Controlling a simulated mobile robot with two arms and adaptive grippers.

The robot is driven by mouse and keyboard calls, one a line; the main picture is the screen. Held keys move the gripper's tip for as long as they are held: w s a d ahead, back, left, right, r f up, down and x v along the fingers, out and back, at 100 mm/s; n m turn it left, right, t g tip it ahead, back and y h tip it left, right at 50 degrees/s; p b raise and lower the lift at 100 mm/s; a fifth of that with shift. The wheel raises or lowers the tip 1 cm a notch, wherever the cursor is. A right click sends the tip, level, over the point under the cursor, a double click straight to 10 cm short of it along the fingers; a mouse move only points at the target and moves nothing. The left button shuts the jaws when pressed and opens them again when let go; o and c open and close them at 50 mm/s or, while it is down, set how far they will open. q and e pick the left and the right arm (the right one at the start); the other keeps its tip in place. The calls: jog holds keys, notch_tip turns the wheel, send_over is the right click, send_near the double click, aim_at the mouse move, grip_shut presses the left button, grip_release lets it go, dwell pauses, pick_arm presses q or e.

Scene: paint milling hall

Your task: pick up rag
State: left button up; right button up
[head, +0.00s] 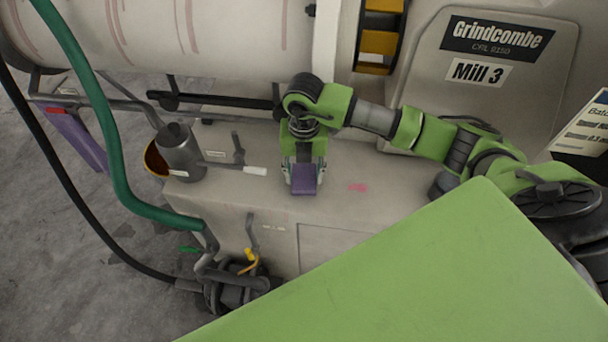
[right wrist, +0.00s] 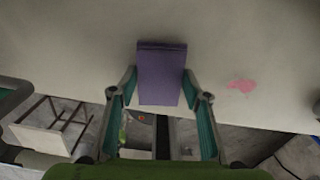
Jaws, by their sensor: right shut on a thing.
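The rag is a folded purple cloth (head: 304,178) over the beige machine top in the head view. My right gripper (head: 304,168) comes down from above and is shut on the rag. In the right wrist view the rag (right wrist: 161,73) sits between the two fingers of my right gripper (right wrist: 160,88), which touch its sides. I cannot tell whether the rag still touches the surface. My left gripper is not in view.
A grey metal can (head: 178,150) stands left of my gripper, with a pale-handled tool (head: 240,168) beside it. A green hose (head: 100,110) and a pink stain (head: 357,187) also show. A large drum (head: 170,35) lies behind.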

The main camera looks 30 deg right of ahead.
jog(key=shift+w+r, duration=0.1)
jog(key=shift+r, duration=0.3)
jog(key=s+a+r+b, duration=0.3)
jog(key=s+a+r, duration=0.3)
jog(key=s+r, duration=0.5)
jog(key=shift+s+a+r, duration=0.3)
jog(key=shift+s+a, duration=0.1)
jog(key=shift+s, duration=0.35)
